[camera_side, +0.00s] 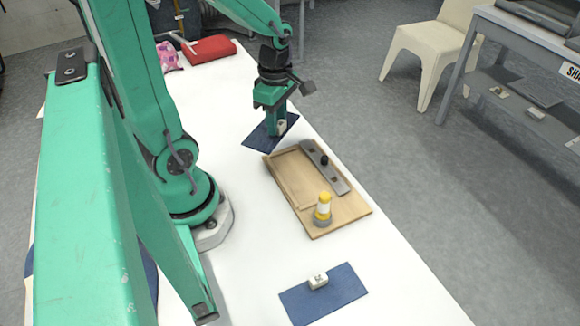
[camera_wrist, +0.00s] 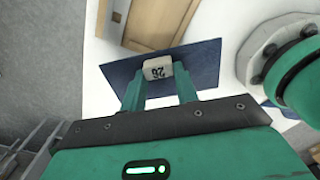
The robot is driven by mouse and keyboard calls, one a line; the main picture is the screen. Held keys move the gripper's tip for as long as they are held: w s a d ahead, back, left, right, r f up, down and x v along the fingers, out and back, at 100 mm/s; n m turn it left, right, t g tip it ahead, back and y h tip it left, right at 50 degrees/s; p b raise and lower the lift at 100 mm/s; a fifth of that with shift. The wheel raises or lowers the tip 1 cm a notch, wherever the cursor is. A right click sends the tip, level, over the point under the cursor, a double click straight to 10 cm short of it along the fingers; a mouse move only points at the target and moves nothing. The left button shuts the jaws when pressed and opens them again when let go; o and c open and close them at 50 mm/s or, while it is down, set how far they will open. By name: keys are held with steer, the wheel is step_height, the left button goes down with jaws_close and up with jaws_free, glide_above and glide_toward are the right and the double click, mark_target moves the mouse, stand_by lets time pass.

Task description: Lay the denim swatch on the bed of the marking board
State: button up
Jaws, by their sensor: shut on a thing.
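My gripper (camera_side: 279,122) is shut on a small white block (camera_wrist: 157,68) that sits on a dark blue denim swatch (camera_side: 261,138). The swatch also shows in the wrist view (camera_wrist: 203,62), spread beneath the fingertips, and the block bears dark digits. The swatch is at the far end of the wooden marking board (camera_side: 345,211), just beyond its edge; its height above the table is hard to tell. The board's bed (camera_side: 293,176) is a bare recess, with a grey metal bar (camera_side: 326,168) with a black knob along its right side.
A yellow and white cylinder (camera_side: 323,205) stands on the board's near end. A second blue swatch (camera_side: 340,291) with a white block (camera_side: 317,281) lies on the white table (camera_side: 235,285) at the front. A red pouch (camera_side: 208,49) lies at the far end.

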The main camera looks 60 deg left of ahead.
steer(key=m, duration=0.2)
steer(key=d+m, duration=0.1)
steer(key=m, duration=0.3)
steer(key=shift+w+d+f, duration=0.15)
steer(key=shift+w+d, duration=0.05)
steer(key=shift+d, duration=0.2)
steer(key=d+m, duration=0.1)
steer(key=m, duration=0.5)
steer(key=d+m, duration=0.2)
steer(key=m, duration=0.5)
steer(key=d+f+m, duration=0.1)
steer(key=d+m, duration=0.1)
steer(key=m, duration=0.4)
steer(key=shift+w+d, duration=0.15)
steer(key=shift+d, duration=0.05)
steer(key=shift+f, duration=0.15)
steer(key=shift+f, duration=3.7)
